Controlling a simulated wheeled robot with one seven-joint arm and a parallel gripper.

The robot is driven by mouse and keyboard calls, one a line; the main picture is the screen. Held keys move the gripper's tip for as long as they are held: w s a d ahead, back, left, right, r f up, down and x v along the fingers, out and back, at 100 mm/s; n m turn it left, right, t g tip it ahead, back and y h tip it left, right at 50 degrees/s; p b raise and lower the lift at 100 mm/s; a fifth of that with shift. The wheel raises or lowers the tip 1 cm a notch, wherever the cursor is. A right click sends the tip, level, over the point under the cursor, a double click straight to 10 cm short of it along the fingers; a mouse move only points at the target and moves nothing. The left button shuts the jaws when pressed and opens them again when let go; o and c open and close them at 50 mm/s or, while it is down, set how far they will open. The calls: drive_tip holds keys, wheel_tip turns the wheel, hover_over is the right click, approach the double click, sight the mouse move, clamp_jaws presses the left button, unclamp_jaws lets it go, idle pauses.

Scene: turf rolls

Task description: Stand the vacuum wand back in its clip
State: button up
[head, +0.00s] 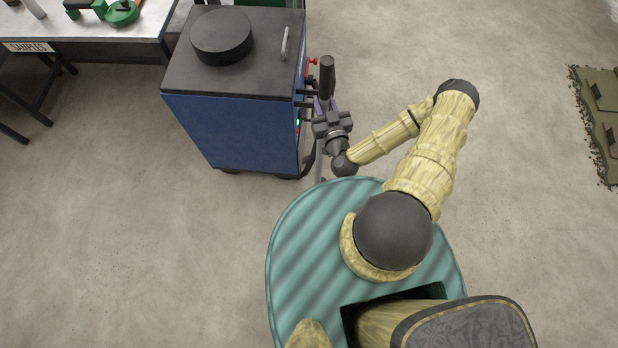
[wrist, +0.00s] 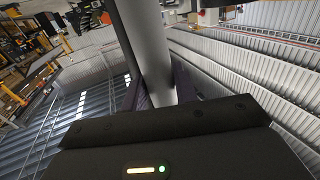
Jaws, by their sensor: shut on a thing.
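The vacuum wand (head: 327,72) shows its dark grip end in the head view, beside the right side of the blue vacuum cabinet (head: 245,132). My gripper (head: 325,106) is shut on the wand below that grip. In the wrist view the wand is a thick grey tube (wrist: 147,40) between the dark purple fingers of my gripper (wrist: 160,88). Short dark prongs (head: 306,93), which look like the clip, stick out from the cabinet's right side, close to the wand. I cannot tell whether the wand sits in them. The wand's lower end is mostly hidden by my gripper and arm.
The cabinet has a black top with a round black cap (head: 221,36) and a grey handle (head: 285,43). Red fittings (head: 312,62) stick out on its right. A samples table (head: 120,28) stands at upper left. Turf pieces (head: 601,110) lie at far right. The floor between is clear.

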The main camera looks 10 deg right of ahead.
drive_tip(key=w+d+n+y+b, duration=0.1)
drive_tip(key=w+d+b, duration=0.3)
drive_tip(key=d+b, duration=0.4)
drive_tip(key=w+d+f+n+y+b, duration=0.1)
drive_tip(key=w+d+n+y+b, duration=0.1)
drive_tip(key=d+b, duration=0.7)
drive_tip(key=w+y+b, duration=0.1)
drive_tip(key=w+b, duration=0.1)
drive_tip(key=b, duration=0.1)
drive_tip(key=shift+d+g+y+b, duration=0.3)
drive_tip(key=shift+g, duration=0.1)
drive_tip(key=shift+a+f, duration=0.1)
drive_tip(key=w+a+f+p, duration=0.1)
drive_tip(key=w+a, duration=0.2)
drive_tip(key=a, duration=0.6)
drive_tip(key=w+a+f+p, duration=0.1)
drive_tip(key=w+a+f, duration=0.1)
drive_tip(key=a, duration=0.7)
drive_tip(key=shift+w+a+p, duration=0.3)
drive_tip(key=shift+w+p, duration=0.05)
drive_tip(key=shift+w, duration=0.15)
drive_tip(key=shift+f, duration=0.15)
